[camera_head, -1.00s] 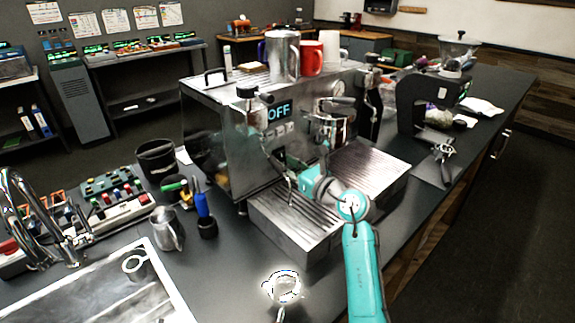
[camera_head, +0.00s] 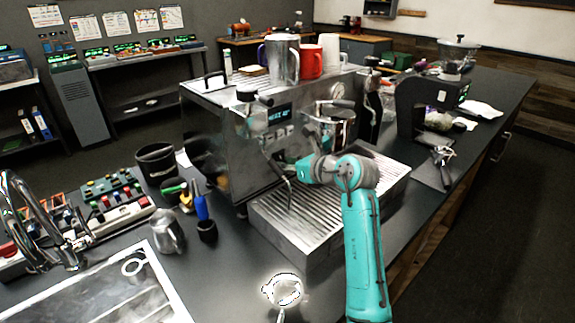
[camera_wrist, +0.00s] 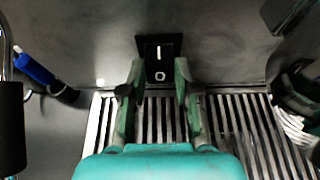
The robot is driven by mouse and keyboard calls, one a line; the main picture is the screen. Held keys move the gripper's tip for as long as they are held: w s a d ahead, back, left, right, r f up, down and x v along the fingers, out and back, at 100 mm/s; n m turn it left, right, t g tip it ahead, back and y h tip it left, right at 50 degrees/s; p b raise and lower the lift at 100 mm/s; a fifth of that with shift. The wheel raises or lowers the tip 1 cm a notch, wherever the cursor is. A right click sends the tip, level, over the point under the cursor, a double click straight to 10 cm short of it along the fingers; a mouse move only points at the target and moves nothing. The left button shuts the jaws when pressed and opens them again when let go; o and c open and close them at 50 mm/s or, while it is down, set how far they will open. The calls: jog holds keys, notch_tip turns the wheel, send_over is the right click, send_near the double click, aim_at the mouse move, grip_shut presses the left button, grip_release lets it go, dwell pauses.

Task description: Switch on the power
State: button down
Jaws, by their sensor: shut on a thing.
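The espresso machine (camera_head: 225,130) stands on the counter with a small lit display (camera_head: 279,115) on its front; its short text is too small to read surely. The power switch (camera_wrist: 159,52) is a black plate marked with a line and a circle, low on the metal panel in the wrist view. My gripper (camera_wrist: 158,75) is at the switch, with one finger on each side of it, and is shut on it. In the head view the switch is hidden, and my teal arm reaches to the machine's front above the drip tray (camera_head: 285,222).
Cups stand on the machine, including a red mug (camera_head: 311,61). A grinder (camera_head: 420,105) stands to the right. A steel pitcher (camera_head: 167,232) and blue-handled tool (camera_head: 201,205) are left of the drip tray. A portafilter (camera_head: 440,158) lies right.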

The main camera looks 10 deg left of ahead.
jog(key=c, duration=0.8)
grip_release()
jog(key=shift+c, duration=0.2)
jog(key=v, duration=1.2)
jog(key=shift+f, duration=0.1)
